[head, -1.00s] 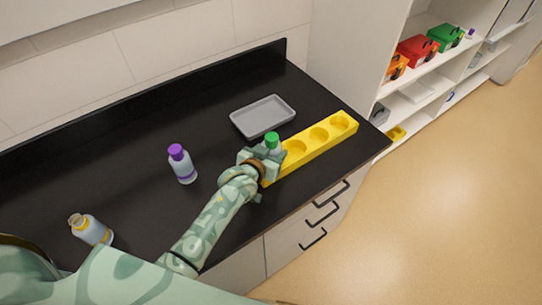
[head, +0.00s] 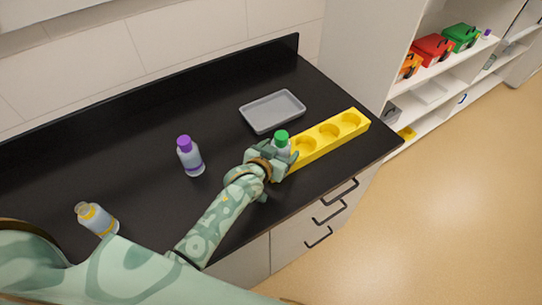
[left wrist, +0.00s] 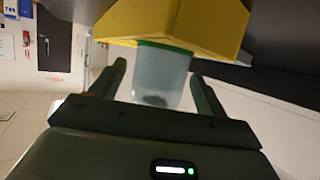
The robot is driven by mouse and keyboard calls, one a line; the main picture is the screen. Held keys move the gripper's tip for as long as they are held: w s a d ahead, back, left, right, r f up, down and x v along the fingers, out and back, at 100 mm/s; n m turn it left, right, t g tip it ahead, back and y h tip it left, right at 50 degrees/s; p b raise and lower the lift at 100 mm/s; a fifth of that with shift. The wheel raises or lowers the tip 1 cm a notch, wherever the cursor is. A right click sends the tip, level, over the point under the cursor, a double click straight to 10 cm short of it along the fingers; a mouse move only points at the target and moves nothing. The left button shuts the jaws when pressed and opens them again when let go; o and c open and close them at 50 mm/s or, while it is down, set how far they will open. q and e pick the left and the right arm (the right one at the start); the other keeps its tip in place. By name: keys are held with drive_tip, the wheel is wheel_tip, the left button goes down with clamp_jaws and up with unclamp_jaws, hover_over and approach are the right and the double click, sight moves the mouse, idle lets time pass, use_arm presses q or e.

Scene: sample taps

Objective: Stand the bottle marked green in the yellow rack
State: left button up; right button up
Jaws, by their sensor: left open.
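The bottle with the green cap (head: 281,137) stands upright at the near-left end of the yellow rack (head: 327,139). In the left wrist view the pale bottle (left wrist: 162,78) meets the yellow rack (left wrist: 180,20) at its green band, and its lower end seems to be inside the rack; the hole itself is hidden. My left gripper (head: 284,158) is open around the bottle, with a finger on each side and visible gaps in the left wrist view (left wrist: 160,85). My right gripper is not in view.
A purple-capped bottle (head: 190,157) and a bottle with a yellow band (head: 97,219) stand on the black counter (head: 140,145). A grey tray (head: 273,112) lies behind the rack. Other rack holes are empty. Shelves with coloured boxes (head: 433,48) stand at right.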

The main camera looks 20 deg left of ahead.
use_arm(q)
drive_tip(key=p+v, duration=0.2)
drive_tip(key=v, duration=0.9)
